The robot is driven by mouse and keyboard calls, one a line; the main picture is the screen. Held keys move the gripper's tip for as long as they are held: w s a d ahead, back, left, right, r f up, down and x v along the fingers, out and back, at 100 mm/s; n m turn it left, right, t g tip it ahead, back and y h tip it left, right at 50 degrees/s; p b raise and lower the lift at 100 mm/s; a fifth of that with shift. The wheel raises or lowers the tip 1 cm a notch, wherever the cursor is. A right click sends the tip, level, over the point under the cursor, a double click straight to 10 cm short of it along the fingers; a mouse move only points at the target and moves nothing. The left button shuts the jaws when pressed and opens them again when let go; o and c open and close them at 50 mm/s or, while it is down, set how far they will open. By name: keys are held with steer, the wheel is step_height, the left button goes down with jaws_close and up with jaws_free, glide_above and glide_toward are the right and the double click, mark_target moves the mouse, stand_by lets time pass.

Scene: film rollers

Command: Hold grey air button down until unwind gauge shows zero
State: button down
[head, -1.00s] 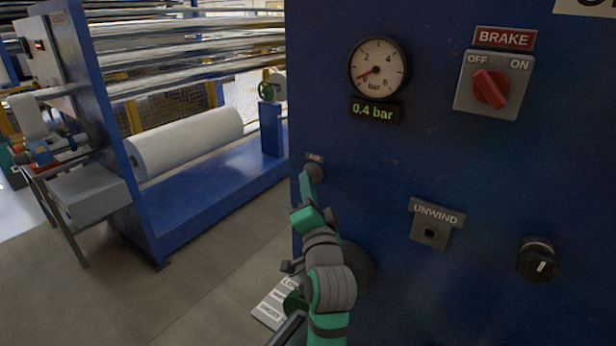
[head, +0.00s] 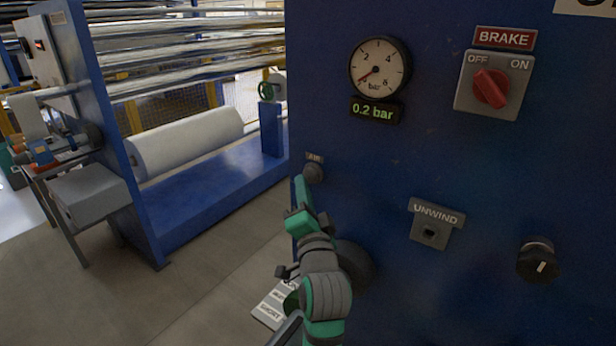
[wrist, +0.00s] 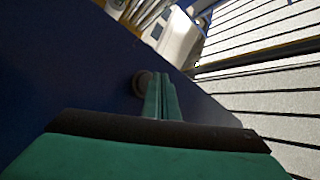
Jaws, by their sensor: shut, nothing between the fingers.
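The grey air button (head: 314,172) sits under a small AIR label near the left edge of the blue panel. It also shows as a round grey knob in the wrist view (wrist: 142,83). My gripper (head: 299,180) is shut and empty. Its fingertips are just left of and slightly below the button in the head view, and right beside it in the wrist view (wrist: 163,78). They appear off the button's face; I cannot tell whether they touch its side. The round gauge (head: 379,67) has its red needle near the low end. The display (head: 374,111) below reads 0.2 bar.
A red BRAKE switch (head: 490,88) is at the upper right. An UNWIND plate (head: 437,222) with a square socket and a black knob (head: 538,260) are lower on the panel. A white roll (head: 187,141) in a blue frame stands to the left, with open floor between.

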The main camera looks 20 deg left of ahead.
steer(key=shift+s+a, duration=0.1)
steer(key=shift+s+a, duration=0.3)
steer(key=shift+s, duration=0.5)
steer(key=shift+s+a, duration=0.25)
steer(key=shift+s, duration=0.5)
steer(key=shift+s+a, duration=0.3)
steer(key=shift+s, duration=0.5)
